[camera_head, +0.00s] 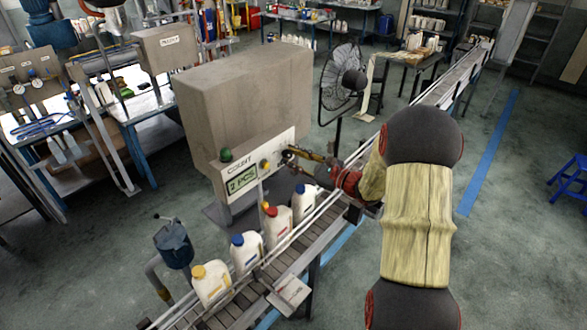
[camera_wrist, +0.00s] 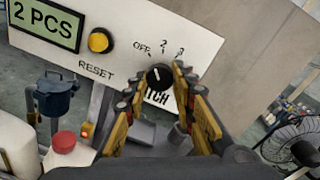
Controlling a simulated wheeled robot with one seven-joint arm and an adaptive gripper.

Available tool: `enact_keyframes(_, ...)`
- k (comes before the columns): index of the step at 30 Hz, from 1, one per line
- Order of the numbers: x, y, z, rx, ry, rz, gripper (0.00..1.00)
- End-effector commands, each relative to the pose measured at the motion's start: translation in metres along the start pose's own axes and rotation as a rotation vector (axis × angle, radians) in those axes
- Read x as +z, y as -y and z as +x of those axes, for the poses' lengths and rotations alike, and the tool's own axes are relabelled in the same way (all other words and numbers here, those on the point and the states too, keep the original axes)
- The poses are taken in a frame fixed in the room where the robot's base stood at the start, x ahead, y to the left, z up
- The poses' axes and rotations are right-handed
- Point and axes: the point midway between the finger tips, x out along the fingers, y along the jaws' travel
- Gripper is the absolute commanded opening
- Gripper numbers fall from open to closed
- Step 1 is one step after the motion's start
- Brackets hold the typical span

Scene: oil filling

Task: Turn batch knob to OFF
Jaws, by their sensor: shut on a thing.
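The black batch knob (camera_wrist: 158,77) sits on the pale control panel (camera_wrist: 225,40), partly framed by my gripper's fingers. My gripper (camera_wrist: 157,82) has a finger on each side of the knob and is shut on it. A small light mark shows on the knob's face, leaning up and slightly left; which label it meets is hard to tell. The OFF label (camera_wrist: 141,46) is up and left of the knob, with numbers to its right. In the head view, my gripper (camera_head: 292,154) reaches the panel from the right, and the fingers largely hide the knob.
A yellow reset button (camera_wrist: 101,40) and a display (camera_wrist: 46,23) reading 2 PCS are left of the knob. Below the panel, several capped bottles (camera_head: 278,228) stand on a conveyor (camera_head: 235,298). A fan (camera_head: 342,82) stands behind my gripper.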

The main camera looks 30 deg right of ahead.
Motion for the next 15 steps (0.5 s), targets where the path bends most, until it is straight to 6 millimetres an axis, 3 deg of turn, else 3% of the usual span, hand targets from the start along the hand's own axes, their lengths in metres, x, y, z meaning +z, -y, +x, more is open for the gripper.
enact_keyframes(15,-0.002,-0.0014,0.0001,0.002,-0.022,-0.291,0.01)
